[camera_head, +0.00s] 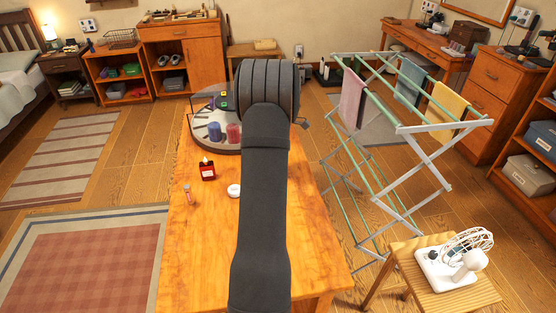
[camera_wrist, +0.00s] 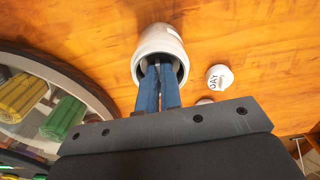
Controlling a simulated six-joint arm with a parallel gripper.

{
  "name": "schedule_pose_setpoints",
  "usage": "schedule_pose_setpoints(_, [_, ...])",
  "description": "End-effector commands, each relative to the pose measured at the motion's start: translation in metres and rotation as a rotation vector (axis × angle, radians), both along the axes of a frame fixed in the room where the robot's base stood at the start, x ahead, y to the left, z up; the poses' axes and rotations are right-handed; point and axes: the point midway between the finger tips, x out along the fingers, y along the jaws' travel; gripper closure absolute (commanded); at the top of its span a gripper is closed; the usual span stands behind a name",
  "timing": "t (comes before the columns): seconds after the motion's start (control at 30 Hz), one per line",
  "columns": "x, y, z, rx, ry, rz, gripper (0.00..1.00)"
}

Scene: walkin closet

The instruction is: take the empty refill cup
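A white cup (camera_wrist: 160,40) with dark printing on its side shows in the wrist view, on or just above the wooden table. Its open mouth faces my gripper, and its inside is dark. My gripper (camera_wrist: 160,70) has two blue fingers close together, with a narrow gap between them. Their tips reach the cup's mouth and appear to be inside the rim. I cannot tell whether they pinch its wall. In the head view my arm hides the gripper, and I cannot make out this cup for certain.
A small white lettered piece (camera_wrist: 219,77) lies beside the cup. A round tray (camera_wrist: 95,95) holds yellow and green cylinders; the head view also shows blue and red ones. A red jar (camera_head: 208,171), a small vial (camera_head: 187,194) and a white round piece (camera_head: 234,190) stand on the table (camera_head: 205,260).

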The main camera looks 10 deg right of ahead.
Motion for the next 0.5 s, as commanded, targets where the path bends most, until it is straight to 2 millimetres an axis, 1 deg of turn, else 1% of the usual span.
schedule_pose_setpoints(0.27, [0.0001, 0.0000, 0.0011, 0.000, 0.000, 0.000, 1.00])
schedule_pose_setpoints(0.5, [0.0001, 0.0000, 0.0078, 0.000, 0.000, 0.000, 1.00])
